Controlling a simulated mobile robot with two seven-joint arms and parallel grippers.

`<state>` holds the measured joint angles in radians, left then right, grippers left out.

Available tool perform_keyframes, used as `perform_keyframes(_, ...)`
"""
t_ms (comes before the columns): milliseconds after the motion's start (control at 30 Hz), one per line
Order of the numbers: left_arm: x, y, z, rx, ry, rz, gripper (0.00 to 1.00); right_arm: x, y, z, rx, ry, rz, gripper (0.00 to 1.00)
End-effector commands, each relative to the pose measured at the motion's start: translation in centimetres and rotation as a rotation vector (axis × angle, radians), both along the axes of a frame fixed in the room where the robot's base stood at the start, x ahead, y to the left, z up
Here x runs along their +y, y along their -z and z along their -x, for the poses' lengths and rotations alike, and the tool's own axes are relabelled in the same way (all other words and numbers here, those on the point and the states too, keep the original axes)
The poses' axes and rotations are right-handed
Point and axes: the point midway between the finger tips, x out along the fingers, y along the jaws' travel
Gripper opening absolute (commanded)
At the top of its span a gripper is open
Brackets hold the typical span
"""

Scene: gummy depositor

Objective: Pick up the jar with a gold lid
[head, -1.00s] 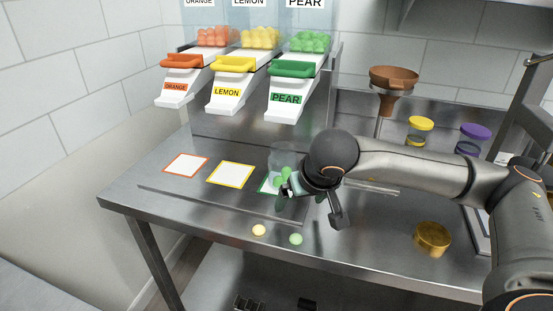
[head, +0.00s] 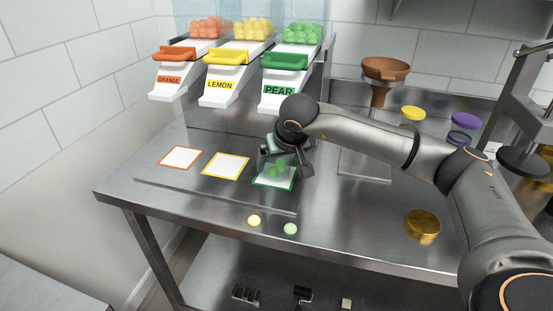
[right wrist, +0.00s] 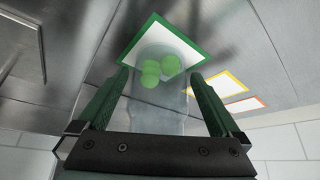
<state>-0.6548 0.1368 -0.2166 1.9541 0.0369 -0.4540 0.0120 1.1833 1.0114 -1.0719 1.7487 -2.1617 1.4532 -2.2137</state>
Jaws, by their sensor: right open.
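A gold lid (head: 423,223) lies on the steel table at the right; no jar shows under it. A clear jar (head: 263,166) with several green gummies inside stands on the green-bordered square (head: 273,185). No lid shows on it. My right gripper (head: 288,153) is at this jar, coming from behind it. In the right wrist view the open fingers (right wrist: 158,76) lie on either side of the jar (right wrist: 165,100), and I cannot tell whether they touch it. My left gripper is not in view.
Orange, yellow and green dispensers (head: 290,62) stand at the back. A brown funnel (head: 386,70), a yellow-lidded jar (head: 412,114) and a purple-lidded jar (head: 463,122) stand at the back right. A yellow gummy (head: 254,220) and a green gummy (head: 290,229) lie near the front edge.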

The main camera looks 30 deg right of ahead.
Motion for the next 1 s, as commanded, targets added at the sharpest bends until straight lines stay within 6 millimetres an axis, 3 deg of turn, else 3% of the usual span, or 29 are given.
perform_keyframes(133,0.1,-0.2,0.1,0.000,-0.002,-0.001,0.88,-0.4,-0.1,-1.6,-0.001,0.001,0.000,1.00)
perform_keyframes(233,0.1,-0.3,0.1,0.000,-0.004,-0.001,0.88,-0.5,0.9,-1.8,0.002,-0.001,0.000,1.00)
perform_keyframes(500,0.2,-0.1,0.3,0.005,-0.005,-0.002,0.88,-0.5,1.1,-1.9,0.000,-0.001,0.000,0.99)
perform_keyframes(1000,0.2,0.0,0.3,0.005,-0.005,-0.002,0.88,-0.6,1.0,-1.9,0.000,-0.001,0.000,0.43)
